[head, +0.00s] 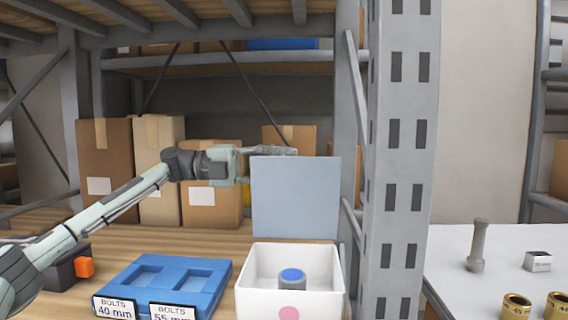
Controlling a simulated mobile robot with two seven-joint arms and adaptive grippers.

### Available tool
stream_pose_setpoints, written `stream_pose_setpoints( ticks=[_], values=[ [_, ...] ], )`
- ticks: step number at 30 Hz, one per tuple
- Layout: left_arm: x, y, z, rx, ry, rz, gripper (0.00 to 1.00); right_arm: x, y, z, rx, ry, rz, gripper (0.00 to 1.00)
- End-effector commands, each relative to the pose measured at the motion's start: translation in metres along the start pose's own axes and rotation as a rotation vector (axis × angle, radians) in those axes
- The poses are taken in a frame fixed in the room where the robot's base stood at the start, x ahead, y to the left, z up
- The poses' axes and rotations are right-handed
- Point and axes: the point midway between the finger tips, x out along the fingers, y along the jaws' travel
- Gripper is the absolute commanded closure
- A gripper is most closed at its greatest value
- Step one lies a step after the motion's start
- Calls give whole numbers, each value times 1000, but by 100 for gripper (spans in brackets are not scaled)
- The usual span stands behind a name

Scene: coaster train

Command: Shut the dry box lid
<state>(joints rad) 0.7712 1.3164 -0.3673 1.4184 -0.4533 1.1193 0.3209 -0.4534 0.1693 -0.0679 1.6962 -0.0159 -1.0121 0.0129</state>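The dry box (245,296) is a white open-topped box with a pink dot on its front, low in the middle of the head view. Its grey-blue lid (296,200) stands upright at the back of the box, open. A grey cylinder with a blue top (291,278) is inside the box. My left gripper (285,151) is at the lid's top edge, its fingers pointing right along it. I cannot tell whether they touch the lid or whether they are open or shut. My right gripper is not in view.
A blue tray (218,273) labelled for bolts lies left of the box. Cardboard boxes (105,160) stand behind on the wooden shelf. A grey perforated rack post (402,150) rises right of the box. A white table (450,262) with metal parts is beyond it.

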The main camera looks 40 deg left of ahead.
Motion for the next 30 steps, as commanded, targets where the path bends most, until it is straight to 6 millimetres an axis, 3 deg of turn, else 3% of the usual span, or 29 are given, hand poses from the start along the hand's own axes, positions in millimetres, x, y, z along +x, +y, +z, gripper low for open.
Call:
stream_pose_setpoints(
  ticks=[8,18,30],
  values=[
    [2,0,0,0,0,0,61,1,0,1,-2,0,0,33],
    [2,0,0,1,0,0,100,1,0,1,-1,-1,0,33],
    [1,1,0,7,0,0,100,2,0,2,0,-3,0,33]
  ],
)
